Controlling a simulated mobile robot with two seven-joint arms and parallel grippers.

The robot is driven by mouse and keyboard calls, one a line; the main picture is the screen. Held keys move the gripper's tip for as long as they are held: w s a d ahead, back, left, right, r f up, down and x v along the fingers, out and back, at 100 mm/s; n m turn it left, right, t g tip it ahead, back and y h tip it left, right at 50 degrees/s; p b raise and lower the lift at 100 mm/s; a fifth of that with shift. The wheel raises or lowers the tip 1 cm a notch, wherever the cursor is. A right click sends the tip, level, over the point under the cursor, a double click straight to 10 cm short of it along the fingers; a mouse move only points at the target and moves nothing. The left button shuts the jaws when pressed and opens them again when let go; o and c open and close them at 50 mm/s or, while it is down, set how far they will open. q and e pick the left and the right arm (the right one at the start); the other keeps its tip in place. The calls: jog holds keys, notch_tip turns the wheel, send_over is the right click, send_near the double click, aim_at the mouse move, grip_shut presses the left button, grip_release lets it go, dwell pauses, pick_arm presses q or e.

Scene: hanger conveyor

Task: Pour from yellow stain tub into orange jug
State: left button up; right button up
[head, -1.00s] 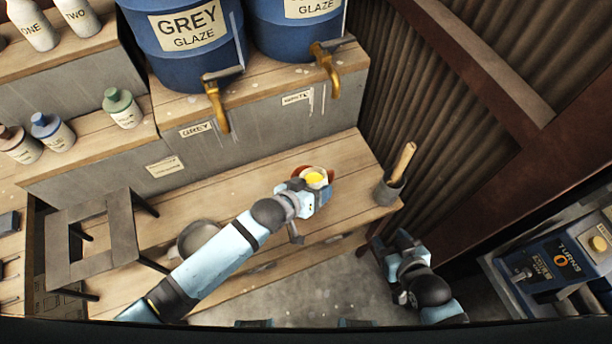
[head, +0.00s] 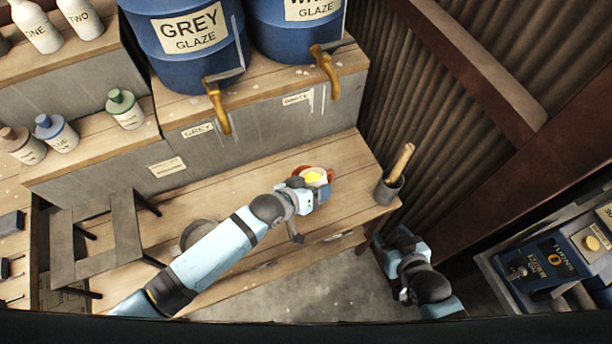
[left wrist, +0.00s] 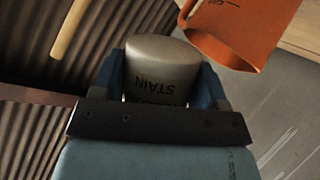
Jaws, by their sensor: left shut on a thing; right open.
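The stain tub (left wrist: 162,70) is pale grey outside with the word STAIN on it. Its yellow contents (head: 315,178) show from above in the head view. My left gripper (head: 304,194) is shut on the tub, with one finger on each side in the left wrist view (left wrist: 160,88). The orange jug (left wrist: 240,30) is close beside the tub in the left wrist view. In the head view only slivers of the jug (head: 331,174) show around the tub, which hides the rest. I cannot tell whether they touch. My right gripper (head: 395,243) is open and empty, off the bench's right end.
The wooden bench (head: 345,150) has a dark pot with a wooden handle (head: 390,187) at its right end. A grey bowl (head: 198,234) is left of my arm. Blue glaze drums (head: 185,50) with brass taps stand behind. A stool (head: 90,235) stands left.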

pick_arm(q)
jog(key=shift+r, duration=0.1)
dwell(0.3)
jog(key=shift+r+n+g+p, duration=0.1)
jog(key=shift+n+g+p, duration=0.2)
jog(key=shift+p, duration=0.2)
jog(key=shift+g, duration=0.3)
jog(key=shift+n+p, duration=0.3)
jog(key=shift+p, duration=0.05)
jog(key=shift+r+h, duration=0.1)
jog(key=shift+h, duration=0.2)
jog(key=shift+n+g, duration=0.3)
jog(key=shift+g, duration=0.3)
